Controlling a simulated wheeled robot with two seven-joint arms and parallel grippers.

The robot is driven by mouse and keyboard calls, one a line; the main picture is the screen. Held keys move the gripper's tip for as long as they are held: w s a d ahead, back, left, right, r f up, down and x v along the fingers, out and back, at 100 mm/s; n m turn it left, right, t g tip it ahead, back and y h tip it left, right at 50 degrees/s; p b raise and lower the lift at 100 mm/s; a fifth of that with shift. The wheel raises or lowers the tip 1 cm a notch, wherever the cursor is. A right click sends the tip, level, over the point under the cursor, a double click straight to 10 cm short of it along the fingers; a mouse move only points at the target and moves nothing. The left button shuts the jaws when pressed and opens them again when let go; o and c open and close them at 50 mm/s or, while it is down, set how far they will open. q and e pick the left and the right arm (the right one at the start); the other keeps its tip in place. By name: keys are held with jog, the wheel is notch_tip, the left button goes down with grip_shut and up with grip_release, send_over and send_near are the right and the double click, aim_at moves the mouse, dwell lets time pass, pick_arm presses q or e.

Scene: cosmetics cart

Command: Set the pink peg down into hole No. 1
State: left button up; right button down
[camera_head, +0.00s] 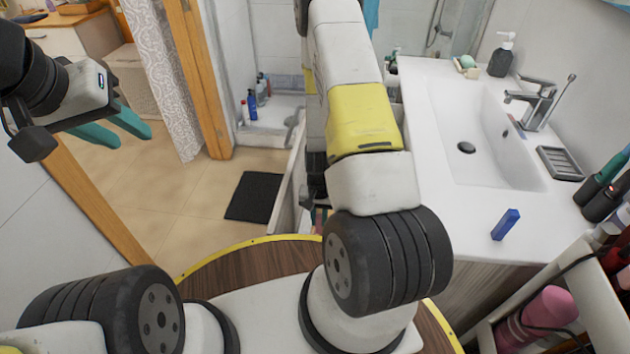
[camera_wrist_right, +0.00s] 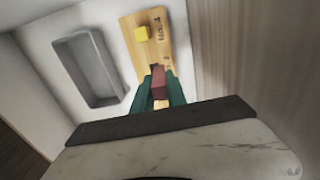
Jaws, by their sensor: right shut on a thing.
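In the wrist view, my right gripper (camera_wrist_right: 160,76) is shut on the pink peg (camera_wrist_right: 158,84), a dull red-pink block between its teal fingers. The peg is at the near end of a wooden board (camera_wrist_right: 146,56) with printed hole labels. A label by the far part appears to read No. 4; the one nearer the peg is partly hidden. I cannot tell whether the peg is above the board or touching it. Hole No. 1 is not clearly visible. In the head view my right gripper is hidden behind my arm. My left gripper (camera_head: 130,131) is open and empty at left.
In the head view, a blue block (camera_head: 505,225) is on the white sink counter (camera_head: 455,225). A cart with bottles stands at lower right.

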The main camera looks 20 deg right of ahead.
jog(key=shift+w+f, duration=0.15)
jog(key=shift+f, duration=0.5)
jog(key=w+d, duration=0.2)
jog(key=w, duration=0.2)
jog(key=w+d+f, duration=0.1)
jog(key=w+d, duration=0.2)
jog(key=w, duration=0.2)
jog(key=w+d+f, duration=0.1)
jog(key=w+d, duration=0.2)
jog(key=w, duration=0.1)
jog(key=shift+w+d+f, duration=0.1)
jog(key=shift+w, duration=0.1)
jog(key=shift+f, duration=1.45)
jog(key=c, duration=1.3)
grip_release()
jog(key=shift+f, duration=0.1)
jog(key=shift+c, duration=0.2)
